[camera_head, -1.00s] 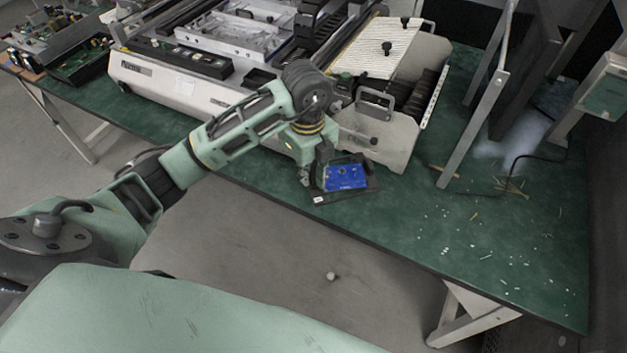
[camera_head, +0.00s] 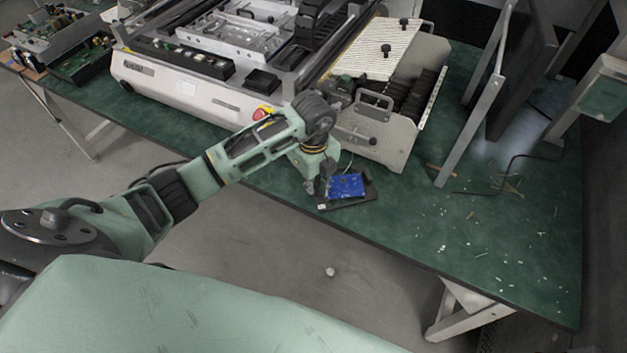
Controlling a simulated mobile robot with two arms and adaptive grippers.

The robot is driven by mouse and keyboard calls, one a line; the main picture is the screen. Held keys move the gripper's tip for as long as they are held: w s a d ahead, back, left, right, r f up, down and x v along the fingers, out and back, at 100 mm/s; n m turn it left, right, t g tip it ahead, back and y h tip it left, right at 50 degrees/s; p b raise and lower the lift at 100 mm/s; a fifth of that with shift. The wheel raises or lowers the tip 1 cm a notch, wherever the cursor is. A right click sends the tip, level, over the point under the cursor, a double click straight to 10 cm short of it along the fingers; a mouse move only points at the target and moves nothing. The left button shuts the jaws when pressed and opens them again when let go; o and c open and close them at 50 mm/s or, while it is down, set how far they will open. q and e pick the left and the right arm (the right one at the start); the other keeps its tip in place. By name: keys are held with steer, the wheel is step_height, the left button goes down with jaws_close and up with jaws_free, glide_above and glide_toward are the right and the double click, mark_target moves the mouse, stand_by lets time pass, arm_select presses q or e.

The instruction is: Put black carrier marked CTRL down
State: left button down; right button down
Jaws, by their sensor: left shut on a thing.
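The black carrier (camera_head: 366,193) is a flat dark tray with a blue circuit board (camera_head: 347,186) in it and a small white label at its near left corner. It is at the front edge of the green workbench (camera_head: 410,222), just in front of the machine's right end. My left gripper (camera_head: 325,187) is shut on the carrier's left side, its fingers partly hidden by the wrist. The carrier looks flat and at or very near the bench surface; I cannot tell whether it touches. The marking on the carrier is too small to read. My right gripper is not in view.
A large white machine (camera_head: 190,95) with a red button (camera_head: 263,114) and a handled end unit (camera_head: 375,130) stands close behind the carrier. A metal frame (camera_head: 470,130) stands to the right. Scraps (camera_head: 445,235) litter the bench right of the carrier. Open circuit-board boxes (camera_head: 75,60) are far left.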

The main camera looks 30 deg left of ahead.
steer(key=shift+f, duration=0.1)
arm_select(q)
steer(key=shift+f, duration=0.2)
steer(key=c, duration=1.9)
jaws_free()
steer(key=shift+o, duration=0.2)
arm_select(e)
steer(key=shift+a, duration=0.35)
